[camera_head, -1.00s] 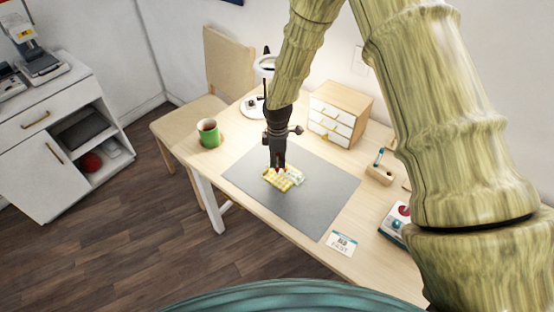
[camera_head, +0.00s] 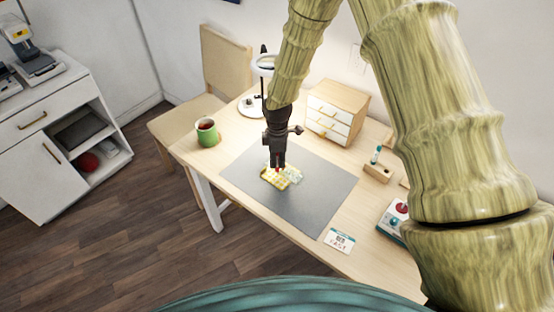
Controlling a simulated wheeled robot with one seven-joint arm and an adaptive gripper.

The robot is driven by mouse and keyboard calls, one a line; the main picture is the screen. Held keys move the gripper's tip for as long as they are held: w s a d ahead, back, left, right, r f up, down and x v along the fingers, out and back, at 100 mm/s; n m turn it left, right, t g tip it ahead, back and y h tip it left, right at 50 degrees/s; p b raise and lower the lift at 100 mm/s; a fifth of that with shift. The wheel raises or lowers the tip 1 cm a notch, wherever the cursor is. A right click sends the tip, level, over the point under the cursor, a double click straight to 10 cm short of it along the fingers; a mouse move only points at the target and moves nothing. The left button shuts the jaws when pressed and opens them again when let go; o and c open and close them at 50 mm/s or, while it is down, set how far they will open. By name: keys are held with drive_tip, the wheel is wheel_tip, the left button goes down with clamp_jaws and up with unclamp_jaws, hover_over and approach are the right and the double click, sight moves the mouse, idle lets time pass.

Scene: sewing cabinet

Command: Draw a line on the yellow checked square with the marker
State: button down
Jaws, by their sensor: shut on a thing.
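The yellow checked square (camera_head: 275,182) lies near the middle of the grey mat (camera_head: 312,201). A paler checked piece (camera_head: 294,175) lies against its right side. My gripper (camera_head: 278,163) points down just above the square's far edge. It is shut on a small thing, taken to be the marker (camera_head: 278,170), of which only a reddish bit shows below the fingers. I cannot tell whether its tip touches the cloth. No drawn line can be made out at this size.
A green mug (camera_head: 207,133) stands left of the mat. A small drawer box (camera_head: 331,117) and a lamp (camera_head: 251,105) stand behind it. A wooden holder with a teal-capped stick (camera_head: 378,171), a red-knobbed box (camera_head: 391,222) and a card (camera_head: 340,241) are at the right. The mat's front is clear.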

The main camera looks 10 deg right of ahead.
drive_tip(key=shift+s+d+p, duration=0.35)
drive_tip(key=shift+s+d, duration=0.25)
drive_tip(key=shift+s, duration=0.25)
drive_tip(key=shift+s+d+p, duration=0.35)
drive_tip(key=shift+s+d, duration=0.2)
drive_tip(key=shift+s, duration=0.25)
idle(2.4)
drive_tip(key=shift+r+p, duration=0.4)
idle(0.9)
wheel_tip(320, 180, up, 4)
drive_tip(key=p, duration=0.2)
drive_tip(key=shift+r+p, duration=0.15)
drive_tip(key=shift+p, duration=0.25)
drive_tip(key=shift+a, duration=0.1)
idle(0.4)
